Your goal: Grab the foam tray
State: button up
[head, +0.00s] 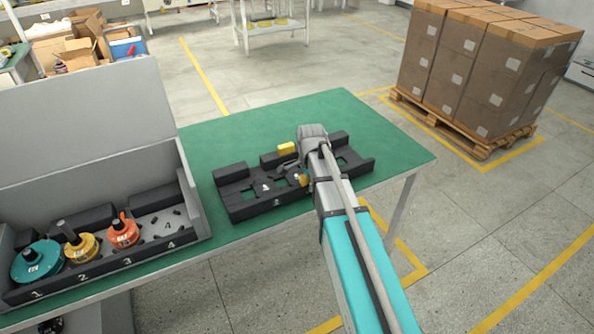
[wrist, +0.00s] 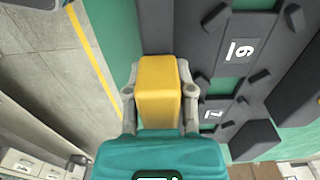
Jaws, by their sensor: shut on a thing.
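The dark grey foam tray (head: 245,208) lies on the green table in the head view, with numbered slots and raised blocks. A yellow block (head: 287,148) shows at its back edge. My gripper (head: 308,172) is low over the middle of the tray and hides part of it. In the wrist view, my gripper (wrist: 160,92) is shut on a yellow block (wrist: 158,80), with one finger on each side. The tray (wrist: 220,90) shows beside and beyond this block. The tray's underside is hidden, so I cannot tell whether it touches the table.
A grey bin (head: 195,205) on the green table (head: 385,160) at left holds teal, yellow and orange hub motors in numbered places. The table is clear to the right of the tray. A pallet of brown boxes (head: 480,75) stands on the floor at back right.

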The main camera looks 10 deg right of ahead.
grip_shut()
jog(key=shift+r, duration=0.1)
jog(key=shift+r+p, duration=0.9)
jog(key=shift+p, duration=0.15)
jog(key=s+r+p, duration=1.1)
jog(key=s, duration=0.3)
